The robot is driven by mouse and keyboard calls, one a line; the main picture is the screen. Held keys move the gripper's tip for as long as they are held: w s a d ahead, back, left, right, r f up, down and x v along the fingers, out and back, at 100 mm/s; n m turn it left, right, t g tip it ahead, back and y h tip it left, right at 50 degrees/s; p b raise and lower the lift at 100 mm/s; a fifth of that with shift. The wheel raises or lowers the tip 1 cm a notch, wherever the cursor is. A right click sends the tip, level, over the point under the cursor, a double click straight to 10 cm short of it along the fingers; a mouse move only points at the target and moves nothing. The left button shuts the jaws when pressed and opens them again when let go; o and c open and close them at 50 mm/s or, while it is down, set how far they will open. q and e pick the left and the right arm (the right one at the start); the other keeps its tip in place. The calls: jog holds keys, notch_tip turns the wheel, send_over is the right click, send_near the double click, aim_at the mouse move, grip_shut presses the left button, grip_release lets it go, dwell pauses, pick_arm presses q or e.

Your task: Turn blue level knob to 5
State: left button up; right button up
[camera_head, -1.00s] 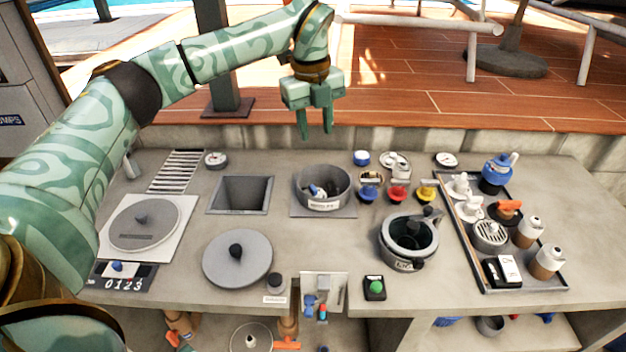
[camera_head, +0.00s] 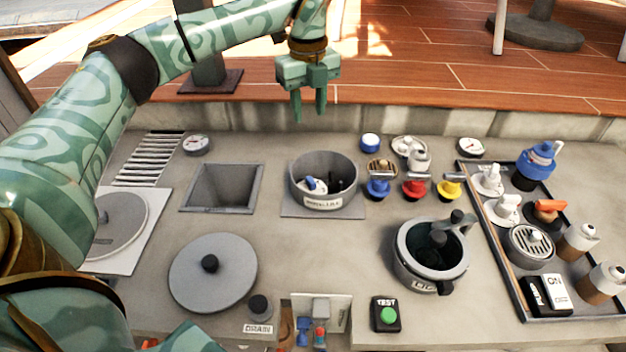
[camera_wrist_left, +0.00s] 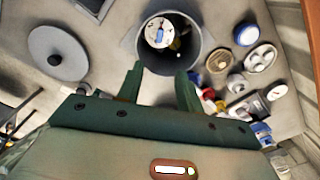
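My left gripper (camera_head: 309,106) hangs above the back edge of the counter, fingers pointing down, open and empty. In the left wrist view its two fingers (camera_wrist_left: 158,90) are apart, with nothing between them, in front of the round grey pot (camera_wrist_left: 165,75). A blue valve handle (camera_head: 377,188) stands beside a red one (camera_head: 414,188) and a yellow one (camera_head: 449,190). My right gripper is not in view.
The grey pot (camera_head: 321,203), square basin (camera_head: 212,208), round lid (camera_head: 178,283) and dark-lidded pot (camera_head: 400,270) stand on the counter. A black tray (camera_head: 497,262) with bottles and white valves is at right. Bare counter (camera_head: 280,245) lies between. A green TEST button (camera_head: 388,316) is in front.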

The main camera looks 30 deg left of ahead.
aim_at(310, 179)
pick_arm(q)
notch_tip(310, 179, down, 19)
jog(key=b, duration=0.6)
jog(key=shift+w+f, duration=0.15)
jog(key=shift+f, duration=0.05)
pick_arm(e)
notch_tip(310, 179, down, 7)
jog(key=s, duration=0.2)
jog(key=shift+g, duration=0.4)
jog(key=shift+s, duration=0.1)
pick_arm(q)
grip_shut()
